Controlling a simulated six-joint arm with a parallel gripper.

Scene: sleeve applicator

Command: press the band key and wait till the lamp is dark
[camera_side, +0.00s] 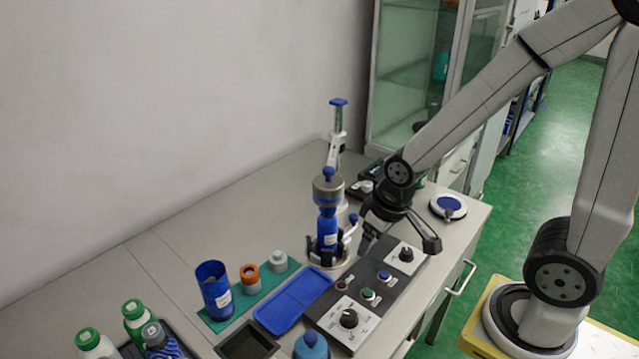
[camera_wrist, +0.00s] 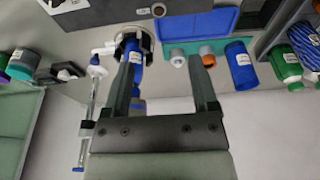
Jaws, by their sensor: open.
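The dark control panel (camera_side: 325,318) lies near the table's front edge. It carries a blue key (camera_side: 384,276), a green key (camera_side: 368,294) and a small brownish round lamp (camera_side: 342,285) that shows no clear glow. The lamp also shows in the wrist view (camera_wrist: 158,10). I cannot read which key is the band key. My gripper (camera_side: 398,248) is open and empty above the panel's far end, with its fingers spread; it touches no key that I can see. In the wrist view its fingers (camera_wrist: 164,58) point toward the applicator area, and the keys are out of sight.
A blue bottle (camera_side: 327,230) stands upright in the applicator, close left of my gripper. Two knobs (camera_side: 405,255) (camera_side: 349,319) sit on the panel's white plates. A blue tray (camera_side: 294,299) and a blue cup (camera_side: 214,290) stand left. A round dish (camera_side: 448,206) lies right.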

